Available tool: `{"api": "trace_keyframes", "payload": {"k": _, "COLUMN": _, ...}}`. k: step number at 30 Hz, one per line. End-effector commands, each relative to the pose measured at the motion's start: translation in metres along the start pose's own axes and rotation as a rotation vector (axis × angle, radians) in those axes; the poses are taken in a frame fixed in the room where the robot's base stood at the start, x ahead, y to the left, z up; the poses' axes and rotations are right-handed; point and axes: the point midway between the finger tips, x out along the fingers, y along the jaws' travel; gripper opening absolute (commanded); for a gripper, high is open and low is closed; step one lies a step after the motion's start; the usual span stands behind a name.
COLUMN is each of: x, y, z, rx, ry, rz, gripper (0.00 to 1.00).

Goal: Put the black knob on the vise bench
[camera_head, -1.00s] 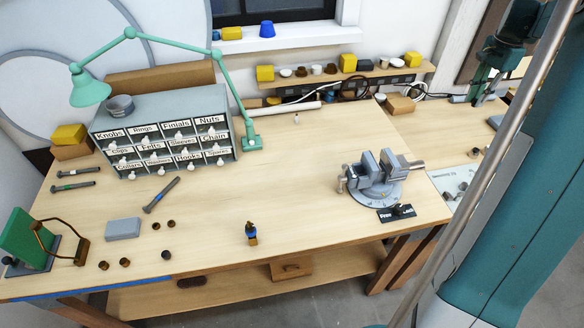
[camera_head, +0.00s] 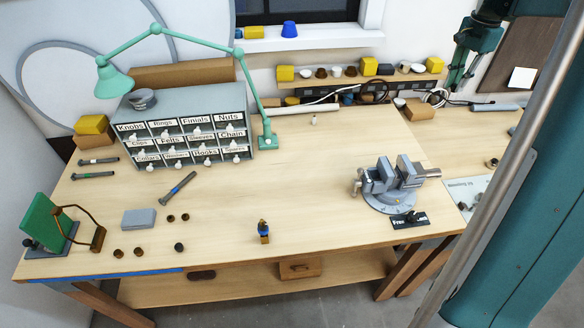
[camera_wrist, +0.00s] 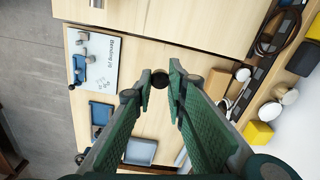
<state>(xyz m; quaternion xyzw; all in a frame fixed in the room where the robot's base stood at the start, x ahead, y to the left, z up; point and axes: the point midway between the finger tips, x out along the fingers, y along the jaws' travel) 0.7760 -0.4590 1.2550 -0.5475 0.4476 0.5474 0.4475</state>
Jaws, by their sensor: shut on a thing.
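My gripper (camera_wrist: 160,80) is shut on a small dark round thing, the black knob (camera_wrist: 160,78), at its fingertips in the wrist view. In the head view my gripper (camera_head: 453,86) hangs above the far right, over the side bench; the knob is too small to make out there. The vise bench (camera_head: 330,165) is the large pale wooden table in the middle, with the grey vise (camera_head: 388,183) at its right. In the wrist view the vise bench (camera_wrist: 190,22) shows at the top, past a dark seam.
The side bench with a white bending-jig panel (camera_wrist: 97,65) lies under my gripper. A back shelf (camera_head: 350,80) holds several cups and blocks. Drawers (camera_head: 187,130), a green lamp (camera_head: 268,125) and a small brass-and-blue part (camera_head: 263,232) stand on the vise bench. Its middle is largely clear.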

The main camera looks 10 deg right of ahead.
Motion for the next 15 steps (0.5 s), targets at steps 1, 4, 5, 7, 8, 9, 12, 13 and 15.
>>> {"api": "trace_keyframes", "payload": {"k": 1, "x": -0.001, "y": -0.011, "z": 0.015, "rx": -0.019, "ry": 0.0, "rz": 0.0, "gripper": 0.09}}
{"api": "trace_keyframes", "payload": {"k": 4, "x": -0.001, "y": -0.028, "z": 0.04, "rx": -0.052, "ry": 0.0, "rz": 0.0, "gripper": 0.09}}
{"api": "trace_keyframes", "payload": {"k": 5, "x": -0.001, "y": -0.033, "z": 0.049, "rx": -0.062, "ry": 0.0, "rz": 0.0, "gripper": 0.09}}
{"api": "trace_keyframes", "payload": {"k": 7, "x": -0.001, "y": -0.044, "z": 0.067, "rx": -0.085, "ry": 0.0, "rz": 0.0, "gripper": 0.09}}
{"api": "trace_keyframes", "payload": {"k": 8, "x": -0.001, "y": -0.049, "z": 0.075, "rx": -0.095, "ry": 0.0, "rz": 0.0, "gripper": 0.09}}
{"api": "trace_keyframes", "payload": {"k": 9, "x": -0.001, "y": -0.055, "z": 0.085, "rx": -0.107, "ry": 0.0, "rz": 0.0, "gripper": 0.09}}
{"api": "trace_keyframes", "payload": {"k": 12, "x": -0.002, "y": -0.07, "z": 0.112, "rx": -0.14, "ry": 0.0, "rz": 0.0, "gripper": 0.09}}
{"api": "trace_keyframes", "payload": {"k": 13, "x": -0.002, "y": -0.074, "z": 0.12, "rx": -0.15, "ry": 0.0, "rz": 0.0, "gripper": 0.09}}
{"api": "trace_keyframes", "payload": {"k": 15, "x": -0.002, "y": -0.084, "z": 0.139, "rx": -0.173, "ry": 0.0, "rz": 0.0, "gripper": 0.09}}
